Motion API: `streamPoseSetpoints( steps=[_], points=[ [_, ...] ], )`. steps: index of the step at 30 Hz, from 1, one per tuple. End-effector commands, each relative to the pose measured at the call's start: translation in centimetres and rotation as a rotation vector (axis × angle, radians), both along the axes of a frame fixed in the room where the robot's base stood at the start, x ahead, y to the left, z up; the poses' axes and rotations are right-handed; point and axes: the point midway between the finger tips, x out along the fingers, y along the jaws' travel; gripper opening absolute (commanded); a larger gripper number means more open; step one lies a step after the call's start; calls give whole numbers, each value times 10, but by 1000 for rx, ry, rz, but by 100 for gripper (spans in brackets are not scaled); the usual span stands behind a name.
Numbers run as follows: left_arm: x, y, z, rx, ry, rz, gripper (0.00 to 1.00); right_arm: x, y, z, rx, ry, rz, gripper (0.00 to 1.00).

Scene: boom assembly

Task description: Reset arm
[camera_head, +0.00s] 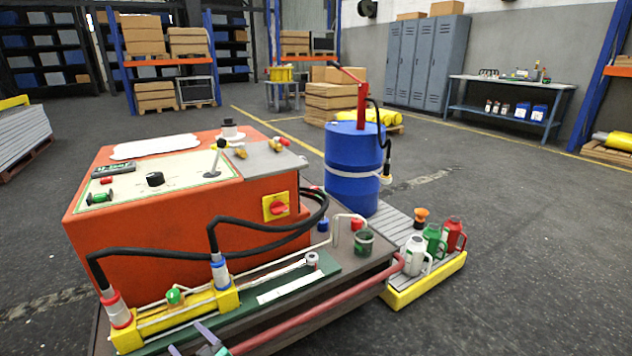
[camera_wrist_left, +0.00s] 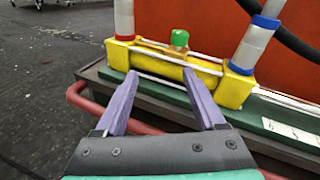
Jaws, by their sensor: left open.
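My left gripper (camera_head: 198,343) shows at the bottom edge of the head view, in front of the workbench's near edge. In the left wrist view its two purple fingers (camera_wrist_left: 160,95) are spread apart with nothing between them. They point toward a yellow cylinder block (camera_wrist_left: 165,64) with a green-capped fitting (camera_wrist_left: 179,39), and look apart from it. In the head view the yellow block (camera_head: 180,316) lies on a green plate at the front of the bench. My right gripper is not in view.
An orange machine (camera_head: 190,240) with black hoses stands on the bench. A red rail (camera_head: 320,308) runs along the bench's near edge. A blue drum (camera_head: 352,170) and several jugs (camera_head: 434,240) stand on a yellow-edged platform to the right. Open floor lies further right.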

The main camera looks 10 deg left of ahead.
Motion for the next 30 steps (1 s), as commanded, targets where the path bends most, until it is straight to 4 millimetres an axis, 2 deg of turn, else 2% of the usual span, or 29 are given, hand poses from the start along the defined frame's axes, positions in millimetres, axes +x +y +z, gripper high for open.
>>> streamPoseSetpoints(
  steps=[3,6,9,12,17,23,30],
  points=[
    [-50,7,-39,-471,-193,220,71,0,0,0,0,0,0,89],
    [-86,-5,-70,-820,-327,438,71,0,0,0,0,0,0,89],
    [-113,-25,-88,-1066,-413,626,71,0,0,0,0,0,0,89],
    [-133,-48,-97,-1259,-467,797,71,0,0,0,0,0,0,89],
    [-159,-86,-100,-1497,-513,1050,71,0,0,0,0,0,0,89],
    [-184,-134,-87,-1711,-512,1350,71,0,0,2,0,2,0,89],
    [-180,-130,-105,-1680,-518,1343,71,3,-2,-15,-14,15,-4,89]
  ],
)
